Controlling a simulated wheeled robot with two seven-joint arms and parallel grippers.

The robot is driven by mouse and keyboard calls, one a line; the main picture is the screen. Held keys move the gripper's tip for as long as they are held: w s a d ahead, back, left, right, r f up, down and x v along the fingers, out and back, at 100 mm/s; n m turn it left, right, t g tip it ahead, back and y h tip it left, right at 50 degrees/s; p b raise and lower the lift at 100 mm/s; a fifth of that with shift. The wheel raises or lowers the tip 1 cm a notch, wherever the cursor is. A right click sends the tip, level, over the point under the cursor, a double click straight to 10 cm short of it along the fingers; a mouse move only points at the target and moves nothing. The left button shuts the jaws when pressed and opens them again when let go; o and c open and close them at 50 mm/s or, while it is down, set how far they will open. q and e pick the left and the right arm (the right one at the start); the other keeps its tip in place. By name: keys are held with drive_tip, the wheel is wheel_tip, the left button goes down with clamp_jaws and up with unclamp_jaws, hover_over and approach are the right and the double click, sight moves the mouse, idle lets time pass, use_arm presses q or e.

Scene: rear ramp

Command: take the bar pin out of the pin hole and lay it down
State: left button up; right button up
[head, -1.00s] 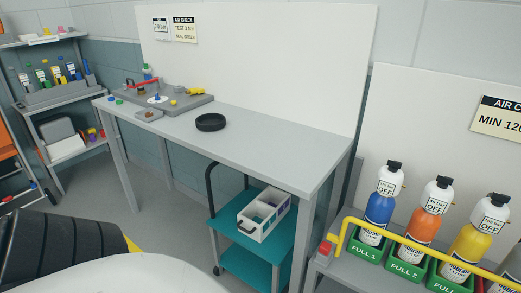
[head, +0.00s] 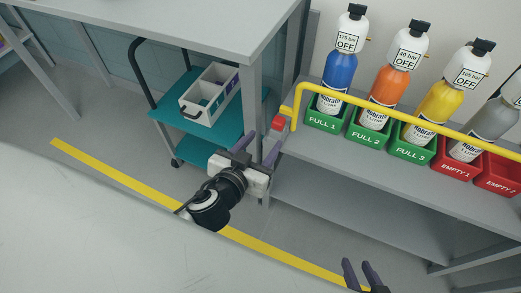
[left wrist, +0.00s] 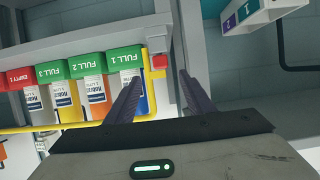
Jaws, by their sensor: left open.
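The bar pin (head: 279,122) shows as a small red head on a grey block at the left end of the yellow bar (head: 400,117). The pin hole is hidden beneath it. My left gripper (head: 258,149) is open and empty, in front of and a little below the pin in the head view. In the left wrist view the red pin head (left wrist: 159,62) lies beyond the open fingers (left wrist: 160,85), roughly between their tips. My right gripper (head: 361,264) is partly in view at the bottom edge, its fingers apart with nothing between them.
The yellow bar runs in front of several bottles in green and red holders on a grey shelf (head: 345,145). The shelf's left edge is close to my left gripper. A teal cart (head: 185,140) with a white divided box (head: 210,112) stands left, beside the workbench leg (head: 251,90).

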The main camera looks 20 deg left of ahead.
sight(277, 124)
use_arm(q)
drive_tip(key=b+x, duration=0.1)
drive_tip(key=x, duration=0.9)
drive_tip(key=shift+w+r, duration=0.15)
drive_tip(key=shift+w, duration=0.1)
drive_tip(key=shift+c, duration=0.3)
clamp_jaws()
